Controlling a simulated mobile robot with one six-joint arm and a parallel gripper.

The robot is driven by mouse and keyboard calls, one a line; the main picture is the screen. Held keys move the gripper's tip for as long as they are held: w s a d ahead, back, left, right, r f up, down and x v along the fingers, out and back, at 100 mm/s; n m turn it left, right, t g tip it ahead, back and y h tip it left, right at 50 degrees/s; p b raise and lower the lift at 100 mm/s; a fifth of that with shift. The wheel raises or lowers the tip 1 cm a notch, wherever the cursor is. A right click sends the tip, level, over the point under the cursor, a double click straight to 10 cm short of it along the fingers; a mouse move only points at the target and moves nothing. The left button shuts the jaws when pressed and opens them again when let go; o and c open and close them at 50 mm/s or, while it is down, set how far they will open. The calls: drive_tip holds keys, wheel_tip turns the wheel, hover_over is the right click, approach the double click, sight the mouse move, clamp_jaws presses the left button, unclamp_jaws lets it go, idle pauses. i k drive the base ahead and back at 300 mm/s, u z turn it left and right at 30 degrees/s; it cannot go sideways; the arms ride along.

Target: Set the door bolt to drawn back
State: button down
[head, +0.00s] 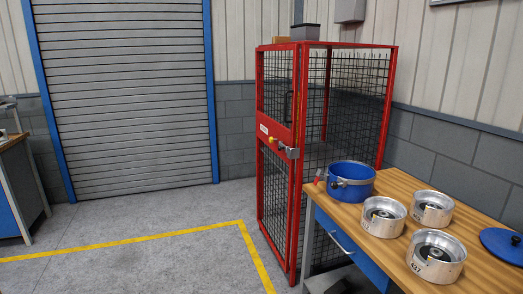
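The red mesh cage (325,120) stands beyond the workbench, with its door (275,150) on the side facing left. The door looks closed. The door bolt (271,140) is at mid height on a red cross plate, with a yellow knob. Grey metal parts (291,152) sit to its right at the door's edge post. The bolt is too small here to tell whether it is thrown or drawn back. A dark handle (287,106) is above it. My gripper is not in view.
A wooden workbench (402,190) with a blue drawer front stands at the right, close to the cage. It holds a blue pot (351,182), several silver round housings (436,257) and a blue lid (503,245). Grey floor with a yellow line (150,241) is free left of the cage.

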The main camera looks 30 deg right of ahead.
sight(282, 146)
drive_tip(key=u, duration=0.3)
drive_tip(key=i, duration=0.8)
drive_tip(key=u, duration=0.45)
drive_tip(key=i, duration=1.85)
drive_tip(key=z, duration=1.15)
drive_tip(key=i, duration=0.9)
drive_tip(key=z, duration=0.6)
